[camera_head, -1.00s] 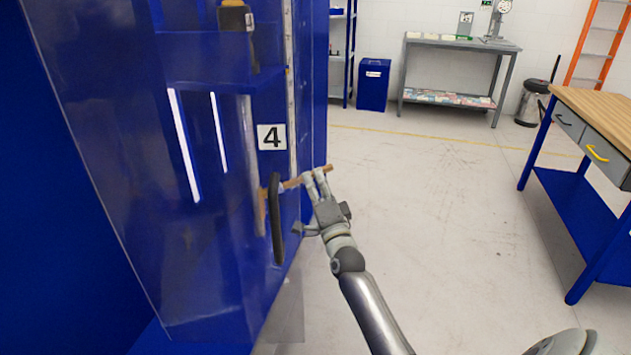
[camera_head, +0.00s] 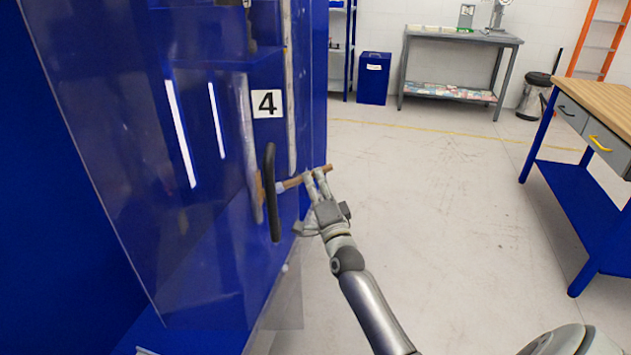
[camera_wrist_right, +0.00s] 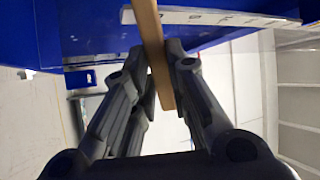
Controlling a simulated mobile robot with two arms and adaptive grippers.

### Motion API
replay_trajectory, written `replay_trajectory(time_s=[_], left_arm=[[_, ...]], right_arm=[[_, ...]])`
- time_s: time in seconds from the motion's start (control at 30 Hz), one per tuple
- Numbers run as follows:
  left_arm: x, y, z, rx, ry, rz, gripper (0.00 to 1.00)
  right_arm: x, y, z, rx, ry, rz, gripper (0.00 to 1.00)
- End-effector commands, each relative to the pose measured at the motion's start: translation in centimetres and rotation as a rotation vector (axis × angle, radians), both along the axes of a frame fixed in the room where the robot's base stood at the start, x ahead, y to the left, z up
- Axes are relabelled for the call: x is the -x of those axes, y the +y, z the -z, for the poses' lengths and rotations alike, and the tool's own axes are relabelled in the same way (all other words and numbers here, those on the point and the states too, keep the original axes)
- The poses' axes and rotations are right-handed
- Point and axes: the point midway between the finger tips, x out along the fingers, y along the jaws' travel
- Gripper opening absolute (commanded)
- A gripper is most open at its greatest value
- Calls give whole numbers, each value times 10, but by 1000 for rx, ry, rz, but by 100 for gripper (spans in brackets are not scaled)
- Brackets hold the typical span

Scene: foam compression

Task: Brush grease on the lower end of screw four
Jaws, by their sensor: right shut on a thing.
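My right gripper (camera_head: 317,178) is shut on the wooden handle of a brush (camera_head: 327,168); the handle also shows between the fingers in the right wrist view (camera_wrist_right: 152,40). The brush lies nearly level and points left toward the blue machine. Its pale ferrule is near the black door handle (camera_head: 271,205), which partly covers the tip. Screw four (camera_head: 247,130) is a grey upright rod left of the "4" label (camera_head: 267,103). A brownish patch shows on or beside its lower part, level with the brush tip. I cannot tell whether the bristles touch it. My left gripper is out of view.
A clear panel (camera_head: 130,200) covers the machine's left part, and the black handle stands close to the brush. A workbench (camera_head: 565,190) stands at right, a grey table (camera_head: 450,38) and a blue bin (camera_head: 374,78) at the back. The floor between is clear.

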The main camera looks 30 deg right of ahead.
Motion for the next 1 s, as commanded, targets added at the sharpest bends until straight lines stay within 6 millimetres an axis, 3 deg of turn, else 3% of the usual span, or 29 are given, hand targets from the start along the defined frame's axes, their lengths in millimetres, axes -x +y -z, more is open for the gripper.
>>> replay_trajectory(time_s=[0.7, 1.0], left_arm=[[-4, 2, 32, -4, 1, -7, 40], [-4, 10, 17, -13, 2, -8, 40]], right_arm=[[-1, 1, 39, 0, 2, -2, 0], [0, 0, 23, -1, -1, -1, 0]])
